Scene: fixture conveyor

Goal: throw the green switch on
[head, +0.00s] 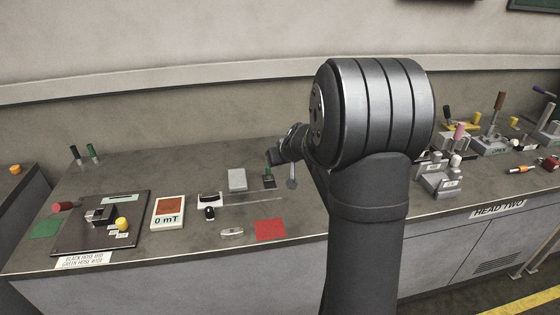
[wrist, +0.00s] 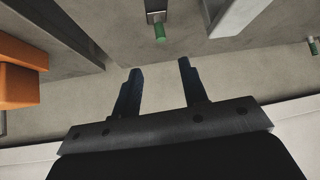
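The green switch (head: 269,180) stands on the bench near the middle of the head view, a small dark base with a green part. In the wrist view a lever with a green tip (wrist: 159,32) shows beyond the fingers, roughly in line with the gap between them. My gripper (wrist: 160,66) is open and empty, its two dark fingers apart and not touching the lever. In the head view my gripper (head: 273,157) is small, just above and close to the switch, partly hidden by my arm.
A grey block (head: 237,180) stands left of the switch, with a red square (head: 270,230) in front. An orange block (wrist: 20,88) is at the wrist view's left edge.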

